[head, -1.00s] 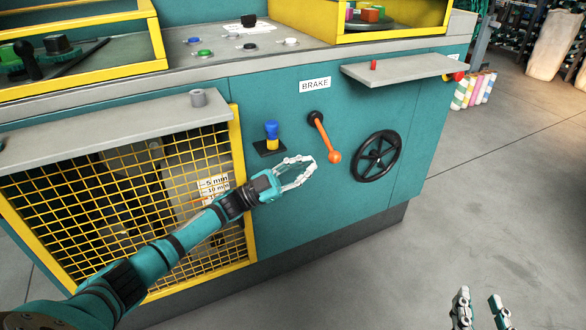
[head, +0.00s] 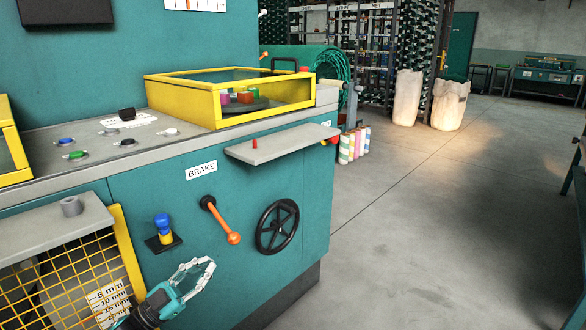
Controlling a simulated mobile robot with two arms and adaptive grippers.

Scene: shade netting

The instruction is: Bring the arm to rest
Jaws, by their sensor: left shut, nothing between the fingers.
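My left gripper (head: 204,268) is at the lower middle of the head view, in front of the teal machine's front panel (head: 300,200). Its fingertips are together with nothing between them. It is below and left of the orange brake lever (head: 221,222), apart from it in the picture. The lever slants down to the right under the BRAKE label (head: 201,170). My left arm is mostly cut off by the bottom edge. My right gripper is not in view.
A black handwheel (head: 277,227) is right of the lever. A blue-and-yellow knob (head: 163,228) is left of it. A grey shelf (head: 270,146) juts out above. A yellow mesh guard (head: 62,280) is at lower left. The floor (head: 420,230) on the right is clear.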

